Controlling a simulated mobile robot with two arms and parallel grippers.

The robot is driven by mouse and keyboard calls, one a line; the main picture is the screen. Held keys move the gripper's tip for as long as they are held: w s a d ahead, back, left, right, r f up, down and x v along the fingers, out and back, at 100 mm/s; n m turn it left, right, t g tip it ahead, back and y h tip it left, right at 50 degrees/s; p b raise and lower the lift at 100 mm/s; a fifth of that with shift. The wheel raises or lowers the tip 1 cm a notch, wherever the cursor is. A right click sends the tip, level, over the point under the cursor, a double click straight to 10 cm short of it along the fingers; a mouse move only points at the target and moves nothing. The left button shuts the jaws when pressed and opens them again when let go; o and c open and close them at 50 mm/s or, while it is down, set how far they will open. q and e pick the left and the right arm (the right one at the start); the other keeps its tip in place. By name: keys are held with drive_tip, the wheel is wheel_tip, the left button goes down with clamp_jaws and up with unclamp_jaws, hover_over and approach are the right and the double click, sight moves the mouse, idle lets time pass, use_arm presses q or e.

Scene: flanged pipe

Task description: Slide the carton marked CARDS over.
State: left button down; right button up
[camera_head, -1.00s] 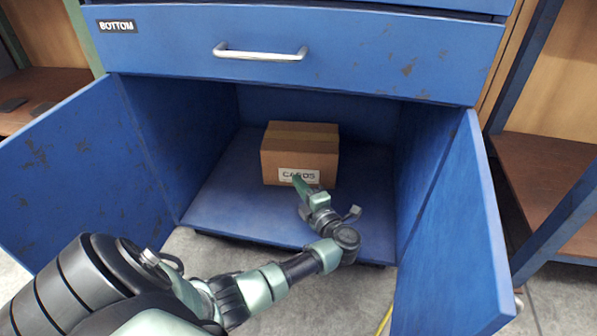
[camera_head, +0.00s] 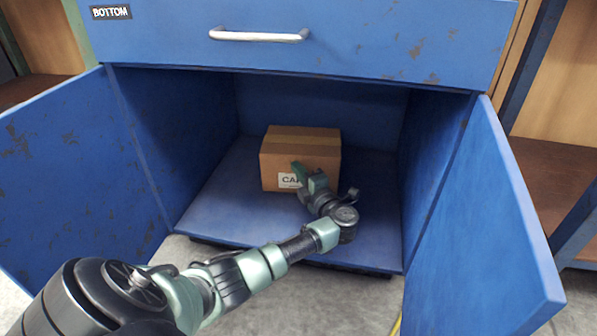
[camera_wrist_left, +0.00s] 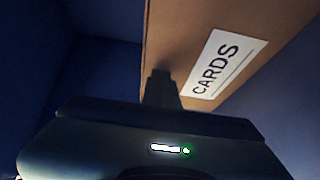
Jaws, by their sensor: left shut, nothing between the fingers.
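My right gripper is not in view.
The cabinet floor (camera_head: 225,205) is clear around the carton. Blue doors stand open at left (camera_head: 85,170) and right (camera_head: 485,215). A closed drawer marked BOTTOM (camera_head: 330,40) with a metal handle (camera_head: 259,35) hangs above the opening.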

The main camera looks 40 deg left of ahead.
sight(301, 161)
use_arm(q)
drive_tip(key=shift+w+a+r+p, duration=0.25)
drive_tip(key=shift+w+a+p, duration=0.1)
drive_tip(key=shift+w+p, duration=0.3)
drive_tip(key=shift+w+a+r+p, duration=0.2)
drive_tip(key=shift+w+a+p, duration=0.2)
drive_tip(key=shift+w, duration=0.3)
drive_tip(key=w+b, duration=0.1)
drive_tip(key=w+f, duration=0.1)
drive_tip(key=w+a+b, duration=0.1)
drive_tip(key=shift+w+f+b, duration=0.15)
drive_tip(key=shift+f+b, duration=0.15)
drive_tip(key=shift+b, duration=0.05)
drive_tip(key=shift+w+r, duration=0.2)
drive_tip(key=shift+w, duration=0.05)
drive_tip(key=shift+r, duration=0.1)
